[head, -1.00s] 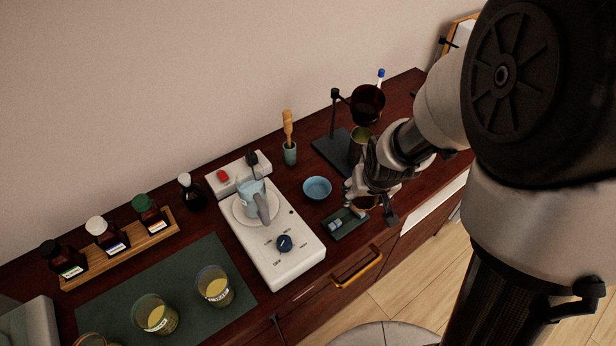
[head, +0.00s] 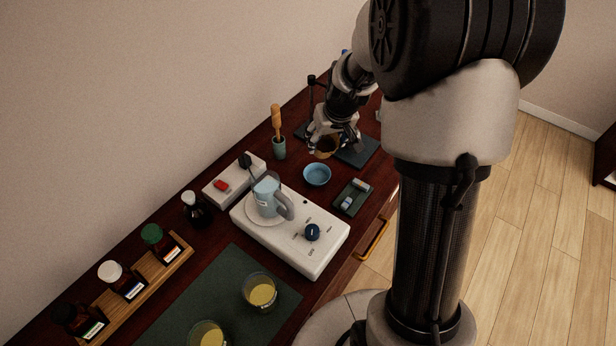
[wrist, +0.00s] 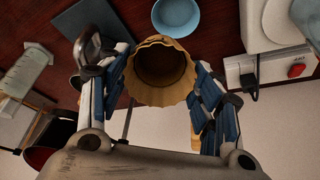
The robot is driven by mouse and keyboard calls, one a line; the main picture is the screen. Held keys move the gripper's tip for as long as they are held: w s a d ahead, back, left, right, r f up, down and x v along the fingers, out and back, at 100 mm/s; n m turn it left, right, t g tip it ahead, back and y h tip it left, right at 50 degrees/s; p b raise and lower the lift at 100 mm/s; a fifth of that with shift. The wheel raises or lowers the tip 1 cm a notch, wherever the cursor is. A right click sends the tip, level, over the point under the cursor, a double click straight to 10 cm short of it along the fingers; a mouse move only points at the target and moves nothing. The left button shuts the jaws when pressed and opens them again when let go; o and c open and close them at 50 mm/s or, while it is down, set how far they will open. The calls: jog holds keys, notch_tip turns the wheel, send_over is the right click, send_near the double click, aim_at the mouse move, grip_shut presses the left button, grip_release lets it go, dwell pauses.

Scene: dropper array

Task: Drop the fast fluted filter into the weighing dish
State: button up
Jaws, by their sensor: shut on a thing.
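My gripper (wrist: 160,95) is shut on the fluted filter (wrist: 160,70), a tan, pleated cup held between the two fingers in the wrist view. In the head view the filter (head: 325,147) hangs under my gripper (head: 333,138), above the counter and behind the dish. The weighing dish (head: 317,174) is a small blue round bowl on the dark wood counter. The dish (wrist: 176,15) also shows at the top of the wrist view, apart from the filter. It looks empty.
A white hotplate (head: 290,238) with a jug (head: 266,196) stands in front of the dish. A green tray (head: 352,197) lies to its right. A mortar with a wooden-handled tool (head: 278,146) stands at its left rear. A dark stand (head: 312,95) is behind my gripper.

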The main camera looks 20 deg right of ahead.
jog(key=shift+d+f+b, duration=0.1)
jog(key=shift+f+b, duration=1.75)
jog(key=shift+f, duration=0.95)
jog(key=shift+r, duration=0.1)
jog(key=o, duration=0.9)
jog(key=v, duration=1.2)
jog(key=shift+s, duration=0.1)
